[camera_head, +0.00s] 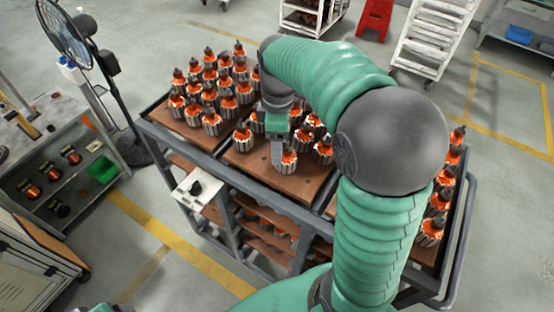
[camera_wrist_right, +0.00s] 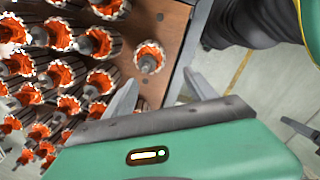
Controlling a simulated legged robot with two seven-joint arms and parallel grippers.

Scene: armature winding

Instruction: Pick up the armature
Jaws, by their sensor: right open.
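Several armatures with orange windings, silvery ribbed bodies and dark shafts stand upright on the cart's brown boards. One armature (camera_head: 289,161) stands near the front edge of the middle board, right beside my right gripper (camera_head: 277,150). In the right wrist view an armature (camera_wrist_right: 150,57) stands apart from the others, just beyond and between the open fingertips of my right gripper (camera_wrist_right: 165,88). No armature is held there. The arm hides part of the middle and right boards in the head view. My left gripper is not in view.
The grey cart (camera_head: 265,204) has lower shelves with more parts. Other armatures (camera_head: 432,231) stand at its right side. A white tray (camera_head: 196,188) juts out at the front left. A fan (camera_head: 65,35) and a workbench (camera_head: 60,165) stand left. A red stool (camera_head: 375,18) stands behind.

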